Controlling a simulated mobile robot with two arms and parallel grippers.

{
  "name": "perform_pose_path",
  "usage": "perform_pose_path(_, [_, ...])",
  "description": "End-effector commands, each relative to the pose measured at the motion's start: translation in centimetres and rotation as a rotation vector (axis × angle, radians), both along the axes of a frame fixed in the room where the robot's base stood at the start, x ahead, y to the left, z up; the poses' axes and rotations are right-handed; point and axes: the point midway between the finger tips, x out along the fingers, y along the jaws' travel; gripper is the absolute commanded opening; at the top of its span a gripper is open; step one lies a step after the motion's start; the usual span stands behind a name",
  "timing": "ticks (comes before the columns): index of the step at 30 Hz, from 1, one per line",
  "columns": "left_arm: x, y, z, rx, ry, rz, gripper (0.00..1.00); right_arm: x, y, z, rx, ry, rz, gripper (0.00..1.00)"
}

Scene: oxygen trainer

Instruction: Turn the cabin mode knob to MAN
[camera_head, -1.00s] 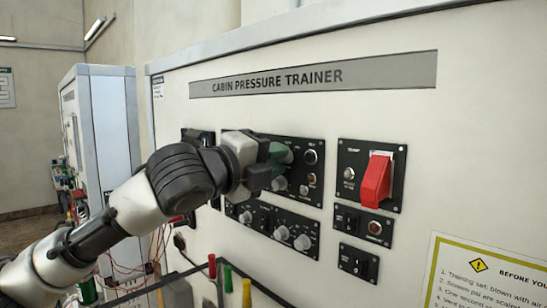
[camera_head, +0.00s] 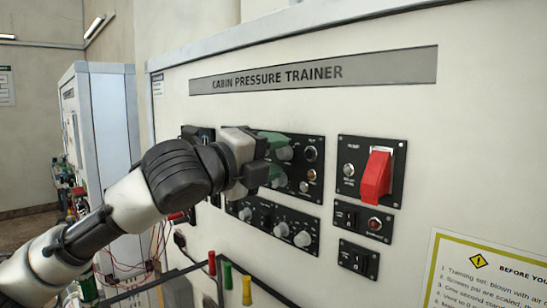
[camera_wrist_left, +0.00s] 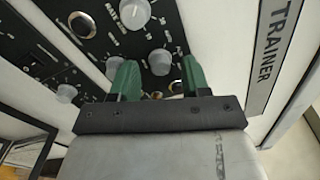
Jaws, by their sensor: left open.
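My left gripper (camera_head: 274,155) is at the upper knob panel (camera_head: 312,172), with its green fingers spread apart. In the left wrist view my left gripper (camera_wrist_left: 157,76) is open, and a grey round knob (camera_wrist_left: 160,62) shows between and just beyond its fingertips. I cannot tell whether the fingers touch the knob. The same panel has a second grey knob (camera_wrist_left: 134,13). The gripper hides the left part of the panel.
A lower panel with several knobs (camera_head: 281,229) sits below. A red guarded switch (camera_head: 377,177) and small switch panels are to the right. Red, green and yellow handles (camera_head: 228,275) stand in front, low down. A yellow-edged notice (camera_head: 490,275) is at the lower right.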

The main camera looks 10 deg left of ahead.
Motion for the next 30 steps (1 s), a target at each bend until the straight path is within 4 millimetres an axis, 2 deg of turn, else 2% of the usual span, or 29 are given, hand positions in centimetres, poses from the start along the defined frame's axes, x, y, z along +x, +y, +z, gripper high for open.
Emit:
perform_pose_path(7, [-3.8,2.7,-0.6,0.0,-0.005,0.003,0.47,0.0,0.0,-2.6,0.0,0.0,0.0,0.47])
perform_pose_path(15, [-7.6,5.2,-0.6,0.0,-0.001,0.002,0.47,0.0,0.1,-4.3,0.001,0.0,0.0,0.47])
perform_pose_path(21, [-8.5,5.7,-0.4,0.001,0.0,-0.001,0.47,0.0,0.1,-4.5,0.001,0.0,0.0,0.47])
perform_pose_path(30, [-8.5,5.7,-0.4,0.0,0.0,0.0,0.47,0.0,0.1,-4.5,0.001,0.0,0.0,0.47])
